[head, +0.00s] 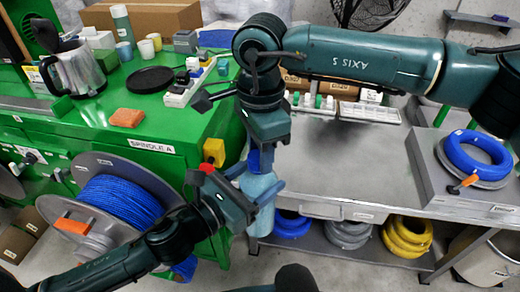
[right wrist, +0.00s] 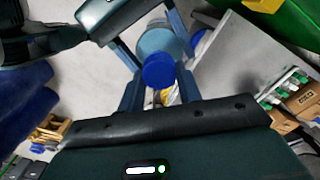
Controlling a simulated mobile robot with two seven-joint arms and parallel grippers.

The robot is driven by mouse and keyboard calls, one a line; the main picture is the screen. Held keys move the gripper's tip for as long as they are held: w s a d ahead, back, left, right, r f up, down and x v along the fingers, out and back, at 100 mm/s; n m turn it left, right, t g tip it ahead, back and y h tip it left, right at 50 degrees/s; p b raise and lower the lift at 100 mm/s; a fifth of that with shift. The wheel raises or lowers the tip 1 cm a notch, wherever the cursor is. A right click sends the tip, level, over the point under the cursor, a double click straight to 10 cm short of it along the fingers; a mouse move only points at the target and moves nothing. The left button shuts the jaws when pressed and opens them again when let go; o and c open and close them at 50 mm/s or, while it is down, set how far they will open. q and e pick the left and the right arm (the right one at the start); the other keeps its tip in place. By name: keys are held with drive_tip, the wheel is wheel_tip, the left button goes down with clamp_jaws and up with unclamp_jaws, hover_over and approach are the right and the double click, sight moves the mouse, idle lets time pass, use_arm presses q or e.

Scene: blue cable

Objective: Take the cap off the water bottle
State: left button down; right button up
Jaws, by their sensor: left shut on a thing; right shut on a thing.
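The water bottle (head: 262,190) is light blue and stands roughly upright in front of the grey table's left end. My left gripper (head: 256,184) comes from the lower left and is shut around its upper body. The dark blue cap (head: 254,160) is at the bottle's top. My right gripper (head: 262,152) reaches down from above and is shut on the cap. In the right wrist view the cap (right wrist: 158,73) lies between my right fingers, with the bottle (right wrist: 163,42) behind it. I cannot tell whether the cap is loose from the neck.
A green workbench (head: 150,130) with a kettle (head: 76,70) and a black disc (head: 150,79) is at left. A blue cable reel (head: 120,200) stands near my left arm. The grey table (head: 350,170) is mostly bare, with a blue coil (head: 478,153) at right.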

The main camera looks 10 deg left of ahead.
drive_tip(key=n, duration=0.4)
drive_tip(key=shift+w+a+r+n, duration=0.1)
drive_tip(key=shift+w+n, duration=0.1)
drive_tip(key=shift+n, duration=0.1)
drive_tip(key=n, duration=0.4)
drive_tip(key=shift+r, duration=0.15)
drive_tip(key=shift+r, duration=0.95)
